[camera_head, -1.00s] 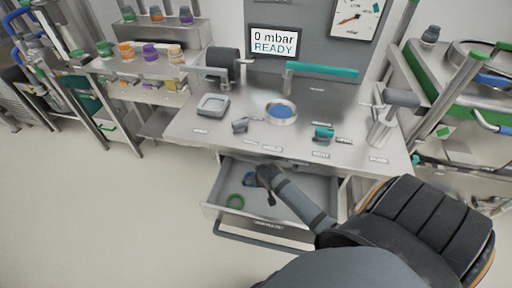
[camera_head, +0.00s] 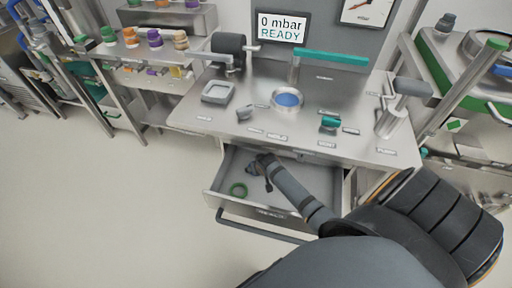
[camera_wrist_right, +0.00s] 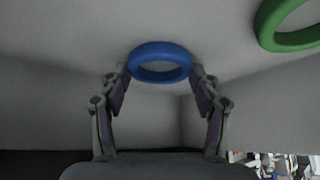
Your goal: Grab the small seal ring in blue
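The small blue seal ring (camera_wrist_right: 160,76) is at the top middle of the right wrist view, just beyond and between my right gripper's (camera_wrist_right: 160,80) fingertips. The two fingers are spread about as wide as the ring, and its sides look very near the tips. I cannot tell whether they touch. In the head view my right gripper (camera_head: 258,167) is down inside the open drawer (camera_head: 222,198). The blue ring cannot be made out there, probably hidden by the gripper. My left gripper is not in view.
A larger green ring (camera_head: 238,189) lies in the drawer to the left of my gripper; it also shows at the wrist view's upper right (camera_wrist_right: 284,40). The drawer walls surround the gripper, and the worktop (camera_head: 215,118) overhangs its back.

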